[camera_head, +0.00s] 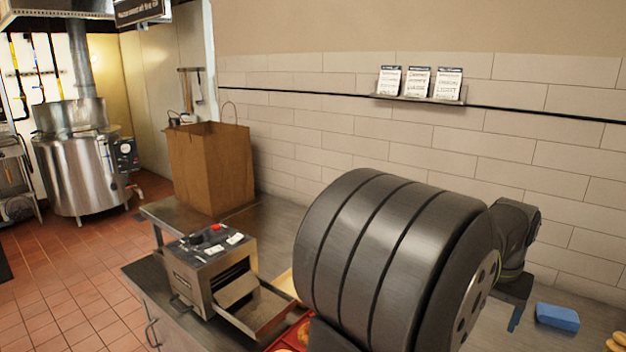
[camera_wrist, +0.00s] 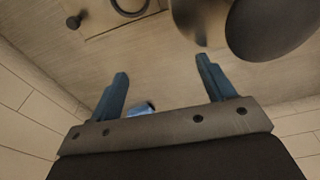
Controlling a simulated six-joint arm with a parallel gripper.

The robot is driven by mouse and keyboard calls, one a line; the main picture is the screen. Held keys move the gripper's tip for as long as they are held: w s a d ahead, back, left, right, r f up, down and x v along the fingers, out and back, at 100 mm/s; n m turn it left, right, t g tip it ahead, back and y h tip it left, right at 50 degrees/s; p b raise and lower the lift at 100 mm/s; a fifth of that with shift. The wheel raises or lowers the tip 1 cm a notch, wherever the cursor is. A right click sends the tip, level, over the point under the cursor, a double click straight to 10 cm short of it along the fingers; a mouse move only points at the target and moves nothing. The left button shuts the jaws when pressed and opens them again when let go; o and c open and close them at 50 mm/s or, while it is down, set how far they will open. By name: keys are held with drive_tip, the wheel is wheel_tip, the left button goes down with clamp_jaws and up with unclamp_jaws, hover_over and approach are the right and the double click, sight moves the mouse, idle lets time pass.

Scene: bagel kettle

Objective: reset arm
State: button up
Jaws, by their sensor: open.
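My gripper (camera_wrist: 162,66) shows in the wrist view with its two blue fingers wide apart and nothing between the tips. In the head view, part of my gripper (camera_head: 515,318) shows at the right, beside a blue block (camera_head: 557,317) on the counter. My large dark arm link fills the centre right there and hides much of the counter. A small blue piece (camera_wrist: 143,108) shows beyond the gripper base in the wrist view; I cannot tell if it is the same block.
A metal toaster-like machine (camera_head: 209,262) and a brown paper bag (camera_head: 212,170) stand on the counter (camera_head: 272,222). A red tray (camera_head: 282,343) is partly hidden by my arm. Bagels (camera_head: 617,342) show at the right edge. A tiled wall (camera_head: 300,130) rises close behind.

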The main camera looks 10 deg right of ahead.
drive_tip(key=w+a+f, duration=0.1)
drive_tip(key=w, duration=0.6)
drive_tip(key=shift+f+n, duration=0.3)
drive_tip(key=shift+o, duration=0.5)
drive_tip(key=shift+a, duration=0.1)
drive_tip(key=o, duration=0.5)
drive_tip(key=shift+c, duration=0.2)
drive_tip(key=s+d+r+m, duration=0.2)
drive_tip(key=s+r+m, duration=0.35)
drive_tip(key=s, duration=0.65)
drive_tip(key=s+d+r+m+g+y, duration=0.15)
drive_tip(key=s+r+m, duration=0.4)
drive_tip(key=s, duration=0.65)
drive_tip(key=s+d+r+m+t+h, duration=0.1)
drive_tip(key=s+d+r+m, duration=0.35)
drive_tip(key=s, duration=0.85)
wheel_tip(320, 180, down, 10)
drive_tip(key=a+m, duration=0.1)
drive_tip(key=m, duration=0.1)
drive_tip(key=shift+a+r, duration=0.15)
drive_tip(key=shift+a, duration=0.1)
drive_tip(key=shift+w+m+g+y, duration=0.1)
drive_tip(key=shift+m+g+y, duration=0.15)
